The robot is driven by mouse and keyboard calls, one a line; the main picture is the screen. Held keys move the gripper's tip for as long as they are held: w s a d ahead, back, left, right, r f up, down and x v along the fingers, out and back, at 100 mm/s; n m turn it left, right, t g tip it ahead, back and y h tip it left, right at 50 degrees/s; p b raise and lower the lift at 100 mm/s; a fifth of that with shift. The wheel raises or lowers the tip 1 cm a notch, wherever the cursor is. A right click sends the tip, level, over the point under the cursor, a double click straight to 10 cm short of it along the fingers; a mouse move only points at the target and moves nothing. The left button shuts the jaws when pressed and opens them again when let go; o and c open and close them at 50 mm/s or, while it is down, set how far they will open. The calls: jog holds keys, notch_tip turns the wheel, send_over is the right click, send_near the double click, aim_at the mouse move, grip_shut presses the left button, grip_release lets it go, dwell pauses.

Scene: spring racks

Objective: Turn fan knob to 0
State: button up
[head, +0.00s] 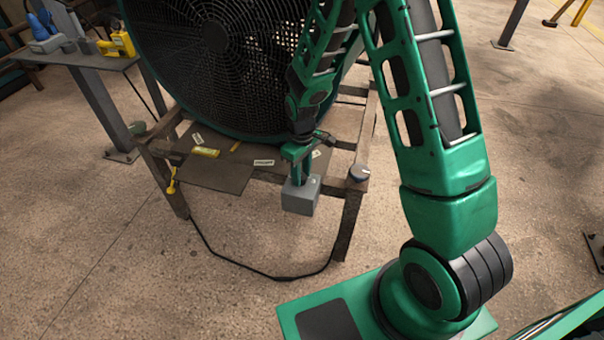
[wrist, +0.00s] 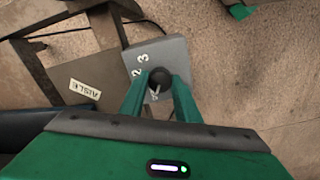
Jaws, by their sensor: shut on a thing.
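The fan (head: 215,50) is a large round black-grilled drum with a green rim, standing on a wooden frame in the head view. A grey control box (head: 300,198) sits at the frame's front edge; it also shows in the wrist view (wrist: 176,55). The dark round fan knob (wrist: 160,77) is on the box, with a small light mark on it. In the head view my gripper (head: 302,172) covers the knob.
A board with an AISLE label (wrist: 85,89) lies left of the box. A round blue-grey knob-like piece (head: 359,174) is on the frame's right corner. A black cable (head: 250,271) hangs to the floor. A side table (head: 85,60) stands at upper left. The front floor is clear.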

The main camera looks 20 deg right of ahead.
aim_at(302, 176)
jog(key=shift+s, duration=0.15)
jog(key=o, duration=1)
jog(key=shift+o, duration=0.2)
notch_tip(302, 176, up, 11)
jog(key=shift+f, duration=0.15)
